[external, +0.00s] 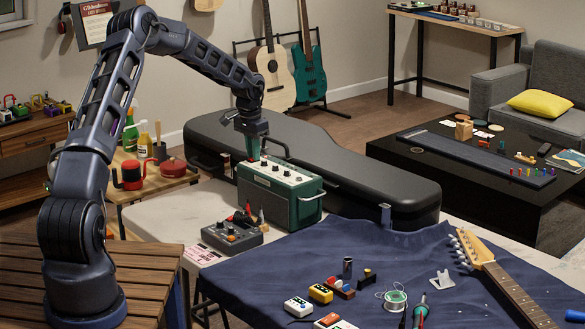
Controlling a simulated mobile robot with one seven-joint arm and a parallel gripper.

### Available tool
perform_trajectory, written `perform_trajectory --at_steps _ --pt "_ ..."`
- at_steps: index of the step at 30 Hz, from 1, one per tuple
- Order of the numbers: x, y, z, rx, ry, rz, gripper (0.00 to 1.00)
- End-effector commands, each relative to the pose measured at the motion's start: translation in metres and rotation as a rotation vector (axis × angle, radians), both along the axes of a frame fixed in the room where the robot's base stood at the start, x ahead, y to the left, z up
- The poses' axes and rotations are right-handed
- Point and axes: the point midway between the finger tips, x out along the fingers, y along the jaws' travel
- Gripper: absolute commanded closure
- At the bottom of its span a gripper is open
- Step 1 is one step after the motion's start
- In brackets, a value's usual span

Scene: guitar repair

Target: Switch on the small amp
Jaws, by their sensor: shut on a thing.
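The small amp (281,194) is a dark green box with a pale control panel (276,171) on top, a row of knobs and a carry handle. It stands upright on the pale bench top. My gripper (253,157) points down at the left end of the amp's top panel. Its fingers are shut on a part of the amp there. The exact part between the fingers is too small and covered to make out, and I cannot tell whether the amp is on.
A black guitar case (345,167) lies close behind the amp. A grey pedal unit (231,236) with red-handled pliers (243,215) stands in front of it. A blue cloth (260,279) with small pedals and a guitar neck (511,288) covers the right front.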

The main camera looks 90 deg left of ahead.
Motion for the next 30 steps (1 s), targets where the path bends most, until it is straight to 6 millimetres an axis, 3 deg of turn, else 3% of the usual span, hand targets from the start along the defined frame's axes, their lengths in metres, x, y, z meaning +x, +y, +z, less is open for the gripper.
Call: perform_trajectory --at_steps 11,12,15,25,30 --pt "-0.001 0.000 -0.001 -0.011 0.011 0.002 1.00" --pt "-0.001 0.000 -0.001 -0.011 0.011 0.002 0.82" --pt "-0.001 0.000 -0.001 -0.011 0.011 0.001 0.62" --pt "0.000 0.000 0.002 -0.010 0.010 0.001 0.62" --pt "0.000 0.000 0.019 -0.006 0.009 0.000 0.62"
